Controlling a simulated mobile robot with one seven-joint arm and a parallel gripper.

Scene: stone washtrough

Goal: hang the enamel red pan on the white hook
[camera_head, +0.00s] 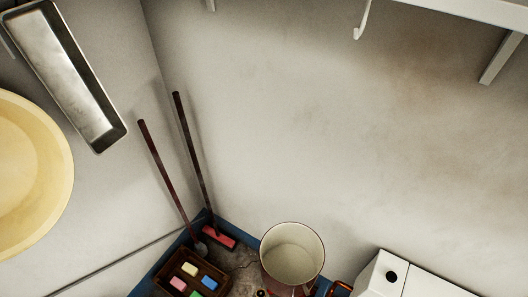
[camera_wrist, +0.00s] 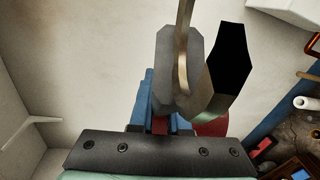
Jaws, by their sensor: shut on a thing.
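The enamel red pan seems to be the round vessel (camera_head: 292,252) with a pale inside and thin reddish rim at the bottom of the head view. In the wrist view, my gripper (camera_wrist: 192,92) is shut on a thin curved metal strip, which looks like the pan's handle. A red patch (camera_wrist: 210,128) shows behind the fingers; most of the held thing is hidden. My gripper is not clear in the head view. The pan appears well below the hook.
A white shelf (camera_head: 465,8) with a bracket (camera_head: 502,58) is at top right. A tray (camera_head: 163,281) of coloured blocks and two long-handled tools (camera_head: 165,170) stand in the corner. A yellow basin (camera_head: 55,165) and metal trough (camera_head: 65,75) are at left. The middle wall is clear.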

